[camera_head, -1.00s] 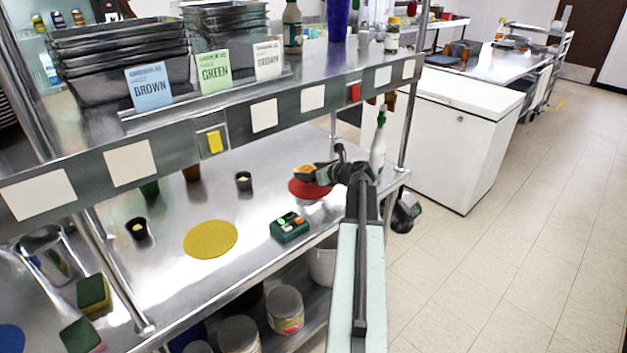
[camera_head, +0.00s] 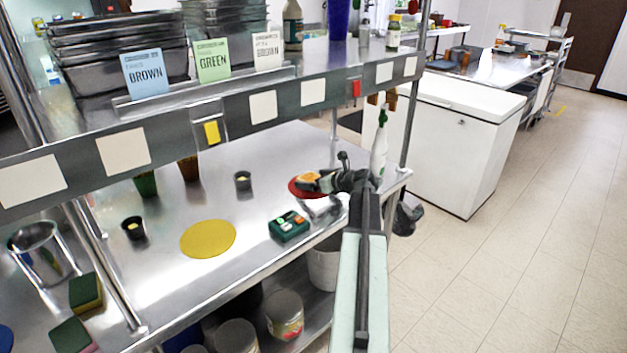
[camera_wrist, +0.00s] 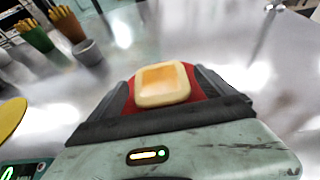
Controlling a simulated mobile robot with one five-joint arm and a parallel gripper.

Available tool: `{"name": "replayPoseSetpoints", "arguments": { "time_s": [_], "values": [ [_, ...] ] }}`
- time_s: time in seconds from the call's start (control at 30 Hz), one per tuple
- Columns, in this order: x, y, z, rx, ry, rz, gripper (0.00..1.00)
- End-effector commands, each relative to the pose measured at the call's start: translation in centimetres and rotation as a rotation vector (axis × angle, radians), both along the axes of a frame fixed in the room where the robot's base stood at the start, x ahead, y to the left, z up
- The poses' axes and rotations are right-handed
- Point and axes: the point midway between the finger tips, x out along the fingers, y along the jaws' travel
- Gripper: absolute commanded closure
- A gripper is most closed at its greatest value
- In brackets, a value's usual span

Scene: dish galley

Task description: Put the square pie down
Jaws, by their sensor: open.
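The square pie (camera_wrist: 162,84), a pale crust with an orange filling, lies between my gripper's two dark fingers in the wrist view. It is over a round red mat (camera_wrist: 120,92), and it also shows in the head view (camera_head: 308,181). My gripper (camera_head: 322,182) is open around the pie, low over the steel counter. The red mat shows at the left of the gripper in the head view (camera_head: 297,189). The pie seems to rest on the mat, but its underside is hidden.
A yellow round mat (camera_head: 208,239) and a dark green device (camera_head: 289,226) lie to the left. A white spray bottle (camera_head: 379,150) stands close behind my gripper, near a shelf post. A shelf (camera_head: 262,106) overhangs the counter.

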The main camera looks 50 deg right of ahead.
Motion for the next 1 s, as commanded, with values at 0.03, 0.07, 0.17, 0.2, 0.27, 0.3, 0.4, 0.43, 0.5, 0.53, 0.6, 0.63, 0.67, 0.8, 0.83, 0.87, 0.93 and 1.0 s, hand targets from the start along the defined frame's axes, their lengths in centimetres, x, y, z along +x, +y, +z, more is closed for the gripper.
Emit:
{"name": "replayPoseSetpoints", "arguments": {
  "time_s": [0.03,0.07,0.17,0.2,0.27,0.3,0.4,0.43,0.5,0.53,0.6,0.63,0.67,0.8,0.83,0.87,0.93,1.0],
  "values": [
    [0.0,0.0,0.0,0.000,0.000,0.000,0.06],
    [0.0,0.0,0.2,0.000,0.000,0.000,0.06],
    [-0.7,0.1,0.8,0.000,0.000,-0.002,0.06],
    [-1.5,0.1,1.2,0.001,0.000,-0.004,0.06],
    [-2.7,0.3,1.8,0.001,0.000,-0.004,0.06],
    [-3.7,0.3,2.2,-0.001,0.000,-0.004,0.06],
    [-6.2,0.5,3.3,0.000,0.000,-0.004,0.06],
    [-6.9,0.6,3.6,0.000,0.000,-0.004,0.06],
    [-8.3,0.7,4.1,0.000,0.000,-0.003,0.06],
    [-8.8,0.7,4.3,0.000,0.000,-0.003,0.06],
    [-9.8,0.7,4.7,0.001,0.000,-0.003,0.06],
    [-10.2,0.7,4.8,0.001,0.000,-0.003,0.06],
    [-10.5,0.7,4.8,0.001,0.000,-0.003,0.06],
    [-11.1,0.7,4.9,-0.001,0.000,-0.002,0.06],
    [-11.2,0.7,4.9,0.000,0.000,-0.001,0.06],
    [-11.2,0.7,4.9,0.000,0.000,-0.001,0.06],
    [-11.2,0.7,4.9,0.000,0.000,-0.001,0.06],
    [-11.2,0.7,4.9,0.000,0.000,-0.001,0.06]
  ]
}}
